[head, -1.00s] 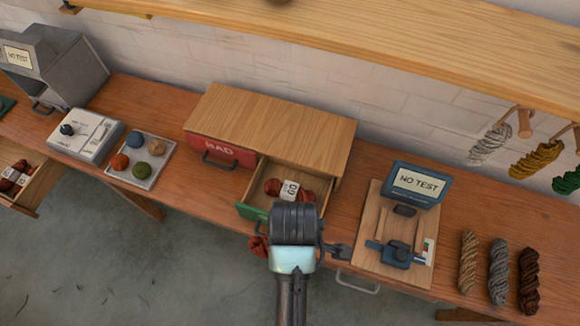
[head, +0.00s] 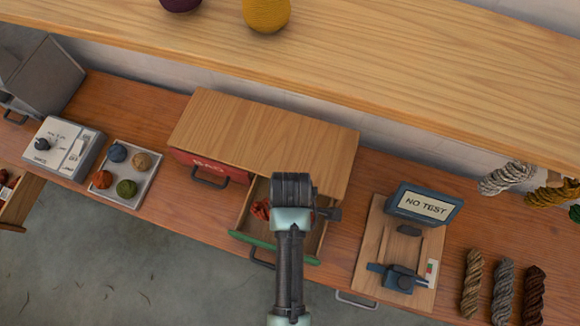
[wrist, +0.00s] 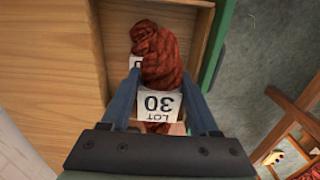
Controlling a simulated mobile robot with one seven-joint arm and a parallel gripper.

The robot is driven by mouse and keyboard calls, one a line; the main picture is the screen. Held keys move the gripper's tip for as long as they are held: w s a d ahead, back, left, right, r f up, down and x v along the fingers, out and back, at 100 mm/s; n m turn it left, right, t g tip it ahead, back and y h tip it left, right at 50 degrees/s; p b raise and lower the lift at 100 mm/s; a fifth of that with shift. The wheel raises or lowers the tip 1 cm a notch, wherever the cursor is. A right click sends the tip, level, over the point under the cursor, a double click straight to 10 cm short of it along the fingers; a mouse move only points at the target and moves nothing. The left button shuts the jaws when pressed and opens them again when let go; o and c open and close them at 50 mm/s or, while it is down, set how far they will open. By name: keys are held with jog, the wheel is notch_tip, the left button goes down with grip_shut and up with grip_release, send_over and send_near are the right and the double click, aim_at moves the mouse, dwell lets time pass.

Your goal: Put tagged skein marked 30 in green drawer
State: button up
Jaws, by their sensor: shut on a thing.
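The dark red skein with the white tag reading LOT 30 (wrist: 160,62) is between the two blue fingers of my gripper (wrist: 160,76), which is shut on it. The tag appears upside down in the wrist view. The green drawer (head: 275,247) is pulled open, and its green front also shows in the wrist view (wrist: 216,50). My gripper is over this drawer and the skein is above or inside it; I cannot tell if it touches the bottom. Part of another white tag (wrist: 135,62) shows under the held skein. In the head view my arm hides most of the drawer's contents.
The red drawer (head: 207,170) beside the green one is nearly shut under the wooden cabinet top (head: 265,140). A wooden board (head: 370,255) with a NO TEST screen (head: 423,206) stands to the right, near several loose skeins. A wide shelf (head: 380,60) overhangs the back.

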jog(key=shift+f, duration=2.1)
jog(key=shift+f, duration=0.1)
jog(key=shift+f, duration=0.15)
jog(key=o, duration=1.3)
jog(key=shift+o, duration=0.2)
notch_tip(320, 180, up, 12)
jog(key=shift+w+r, duration=0.1)
jog(key=shift+r, duration=0.15)
